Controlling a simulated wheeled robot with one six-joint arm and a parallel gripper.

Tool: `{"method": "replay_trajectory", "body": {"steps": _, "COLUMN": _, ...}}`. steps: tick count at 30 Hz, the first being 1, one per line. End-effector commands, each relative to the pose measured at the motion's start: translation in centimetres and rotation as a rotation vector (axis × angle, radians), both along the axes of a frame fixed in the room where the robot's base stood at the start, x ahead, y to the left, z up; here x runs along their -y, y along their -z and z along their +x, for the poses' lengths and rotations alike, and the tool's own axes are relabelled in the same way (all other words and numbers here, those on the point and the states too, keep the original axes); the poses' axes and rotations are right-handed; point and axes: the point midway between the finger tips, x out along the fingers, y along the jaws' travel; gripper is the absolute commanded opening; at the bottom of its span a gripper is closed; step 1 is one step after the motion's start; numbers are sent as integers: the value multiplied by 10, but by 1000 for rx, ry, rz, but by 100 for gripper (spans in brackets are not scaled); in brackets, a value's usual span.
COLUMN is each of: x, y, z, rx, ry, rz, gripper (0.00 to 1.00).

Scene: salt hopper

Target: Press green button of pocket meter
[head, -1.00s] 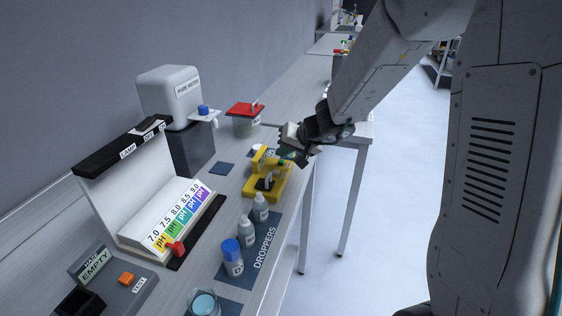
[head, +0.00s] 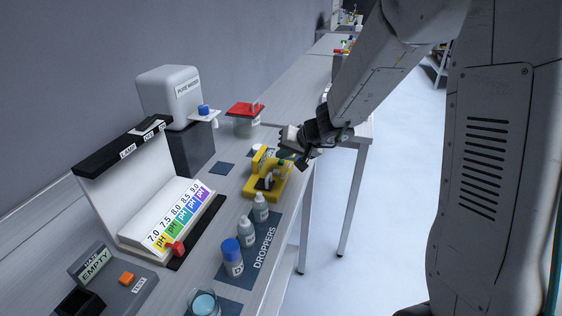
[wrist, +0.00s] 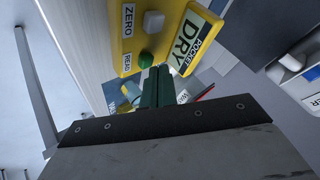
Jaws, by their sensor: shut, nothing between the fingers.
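The yellow pocket meter (head: 260,160) stands in its yellow holder on the bench in the head view. In the wrist view the pocket meter (wrist: 127,40) shows a display reading DRY, a white button (wrist: 153,21) by the label ZERO, and the green button (wrist: 146,60) by the label READ. My gripper (head: 286,158) is beside the meter on its right. In the wrist view my gripper's dark green fingers (wrist: 157,80) are together and empty, with their tips close to the green button. I cannot tell whether they touch it.
Dropper bottles (head: 247,232) stand on a dark mat in front of the meter. A red-lidded jar (head: 246,122) and a water dispenser (head: 170,95) are behind. A pH chart stand (head: 175,215) is at left. The bench edge lies close to the meter's right.

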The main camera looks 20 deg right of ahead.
Motion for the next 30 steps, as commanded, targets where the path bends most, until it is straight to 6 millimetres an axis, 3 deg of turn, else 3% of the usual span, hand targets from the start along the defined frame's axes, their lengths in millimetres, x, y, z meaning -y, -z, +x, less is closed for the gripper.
{"method": "replay_trajectory", "body": {"steps": 30, "x": 0, "y": 10, "z": 0, "rx": -1, "ry": -1, "rz": -1, "gripper": 0}}
